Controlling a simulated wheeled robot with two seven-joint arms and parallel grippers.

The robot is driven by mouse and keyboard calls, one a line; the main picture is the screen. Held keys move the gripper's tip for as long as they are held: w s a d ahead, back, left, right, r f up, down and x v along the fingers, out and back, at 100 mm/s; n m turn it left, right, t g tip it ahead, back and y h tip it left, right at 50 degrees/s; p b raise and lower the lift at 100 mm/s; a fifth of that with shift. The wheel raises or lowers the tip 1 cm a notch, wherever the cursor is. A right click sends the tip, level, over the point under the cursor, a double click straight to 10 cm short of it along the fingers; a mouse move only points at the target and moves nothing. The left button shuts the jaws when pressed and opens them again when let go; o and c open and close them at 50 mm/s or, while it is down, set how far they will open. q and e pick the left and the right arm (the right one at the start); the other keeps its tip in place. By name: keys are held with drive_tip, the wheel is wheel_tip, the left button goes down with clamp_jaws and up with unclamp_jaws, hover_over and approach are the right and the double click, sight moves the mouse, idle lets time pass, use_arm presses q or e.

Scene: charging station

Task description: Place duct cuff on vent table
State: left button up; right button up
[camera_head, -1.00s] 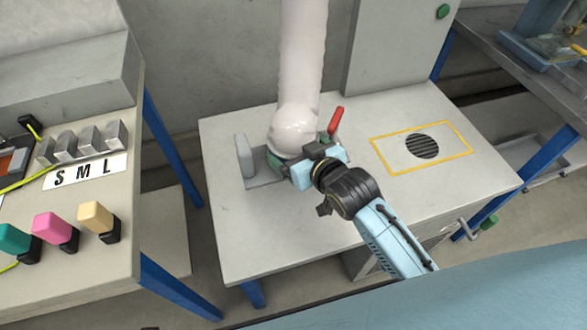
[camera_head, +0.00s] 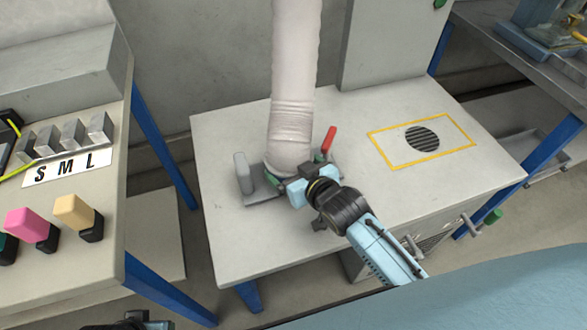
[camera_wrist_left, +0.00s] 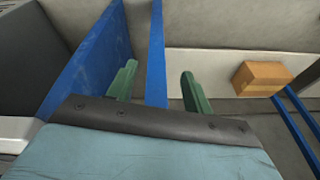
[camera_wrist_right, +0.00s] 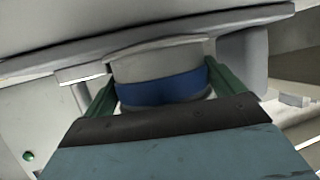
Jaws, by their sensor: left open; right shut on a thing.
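The duct cuff is the lower end of a thick white hose (camera_head: 292,95) hanging from above. In the right wrist view the cuff (camera_wrist_right: 160,65) is pale grey with a blue band. My right gripper (camera_wrist_right: 160,88) is shut on it, one green finger on each side. In the head view it is over a grey bracket (camera_head: 241,172) at the left of the vent table (camera_head: 245,235); contact with the bracket is unclear. My left gripper (camera_wrist_left: 158,85) is open and empty. A dark part of my left arm shows at the head view's bottom left.
A red-handled lever (camera_head: 328,140) stands beside the cuff. A round dark grille (camera_head: 421,138) inside a yellow outline lies clear on the table's right. A bench (camera_head: 85,235) with coloured blocks stands left. A cardboard box (camera_wrist_left: 262,78) shows in the left wrist view.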

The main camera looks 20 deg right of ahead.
use_arm(q)
drive_tip(key=shift+r, duration=0.1)
use_arm(e)
drive_tip(key=o, duration=0.8)
drive_tip(key=shift+f, duration=0.1)
drive_tip(key=shift+s+r, duration=0.1)
drive_tip(key=shift+r, duration=0.1)
drive_tip(key=p+v, duration=0.3)
drive_tip(key=v, duration=0.7)
drive_tip(key=shift+s+d+p, duration=0.1)
drive_tip(key=shift+s+p, duration=0.1)
drive_tip(key=shift+p, duration=0.2)
use_arm(q)
drive_tip(key=s+a+f, duration=0.2)
drive_tip(key=a+f, duration=0.3)
drive_tip(key=f, duration=0.4)
drive_tip(key=shift+s+f+g+y, duration=0.15)
drive_tip(key=shift+s+g+y, duration=0.15)
drive_tip(key=shift+y, duration=0.1)
use_arm(e)
drive_tip(key=shift+s+d+r, duration=0.2)
drive_tip(key=shift+s+r, duration=0.1)
drive_tip(key=shift+s, duration=0.3)
